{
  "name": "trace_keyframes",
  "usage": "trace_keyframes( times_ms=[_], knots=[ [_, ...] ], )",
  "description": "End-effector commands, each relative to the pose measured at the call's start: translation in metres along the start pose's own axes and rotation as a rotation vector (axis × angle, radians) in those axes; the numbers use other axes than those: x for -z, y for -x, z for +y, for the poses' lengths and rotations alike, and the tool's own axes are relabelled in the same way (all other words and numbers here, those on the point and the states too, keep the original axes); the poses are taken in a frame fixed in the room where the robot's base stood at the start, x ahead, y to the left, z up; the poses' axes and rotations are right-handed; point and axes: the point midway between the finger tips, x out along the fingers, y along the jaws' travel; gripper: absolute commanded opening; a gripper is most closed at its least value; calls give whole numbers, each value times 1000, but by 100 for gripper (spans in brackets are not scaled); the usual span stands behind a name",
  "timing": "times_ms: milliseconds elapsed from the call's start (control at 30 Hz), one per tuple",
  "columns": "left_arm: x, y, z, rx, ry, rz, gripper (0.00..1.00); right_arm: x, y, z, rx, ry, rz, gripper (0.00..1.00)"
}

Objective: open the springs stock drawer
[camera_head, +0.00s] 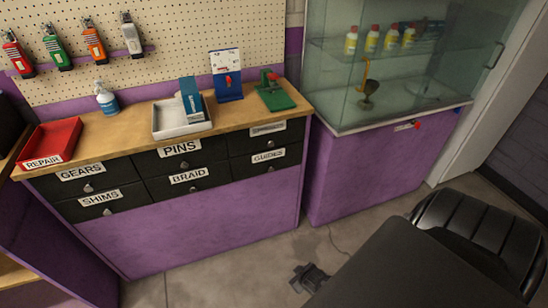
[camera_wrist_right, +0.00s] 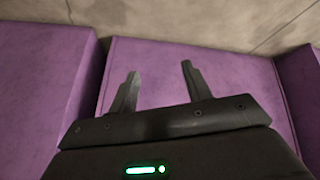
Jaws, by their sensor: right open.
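The springs drawer (camera_head: 254,139) is the top right dark drawer in the purple cabinet, in the head view. It looks shut; its small white label is hard to read and its knob is not clear. My right gripper (camera_head: 300,278) is low in front of the cabinet, over the floor, well apart from the drawer. In the right wrist view the right gripper (camera_wrist_right: 160,72) has its two fingers apart with nothing between them, facing plain purple panels. My left gripper is not in view.
The guides drawer (camera_head: 266,162) lies directly below. Pins (camera_head: 180,157), braid, gears and shims drawers are to the left, all shut. A green tool (camera_head: 275,95) and a grey tray (camera_head: 181,128) stand on the wooden top.

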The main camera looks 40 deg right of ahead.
Motion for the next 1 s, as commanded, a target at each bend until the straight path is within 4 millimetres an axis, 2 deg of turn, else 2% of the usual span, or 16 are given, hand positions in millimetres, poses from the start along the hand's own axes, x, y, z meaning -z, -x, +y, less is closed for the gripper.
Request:
trace_keyframes(
  times_ms=[33, 67, 100, 133, 200, 267, 300, 333, 400, 500, 600, 767, 1000],
  knots=[
    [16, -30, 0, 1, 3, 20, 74, 52, -30, 24, -44, -37, 120, 49],
    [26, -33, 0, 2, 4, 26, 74, 86, -32, 40, -69, -60, 188, 49],
    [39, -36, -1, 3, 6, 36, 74, 132, -29, 60, -99, -94, 279, 49],
    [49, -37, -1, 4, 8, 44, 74, 164, -23, 75, -121, -118, 350, 49],
    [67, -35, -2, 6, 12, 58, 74, 230, 3, 105, -160, -172, 504, 49],
    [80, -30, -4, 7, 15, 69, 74, 275, 31, 126, -184, -210, 623, 49],
    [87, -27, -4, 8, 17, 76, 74, 298, 52, 137, -195, -233, 696, 49],
    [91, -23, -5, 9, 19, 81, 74, 313, 67, 144, -203, -247, 744, 49],
    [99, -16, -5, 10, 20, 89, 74, 339, 100, 156, -212, -275, 841, 49],
    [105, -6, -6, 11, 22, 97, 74, 360, 137, 166, -219, -301, 936, 49],
    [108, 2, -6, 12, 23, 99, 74, 370, 157, 170, -221, -314, 983, 49],
    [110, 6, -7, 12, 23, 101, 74, 374, 165, 172, -221, -318, 997, 49],
    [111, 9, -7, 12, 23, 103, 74, 395, 150, 181, -223, -317, 997, 49]
  ],
)
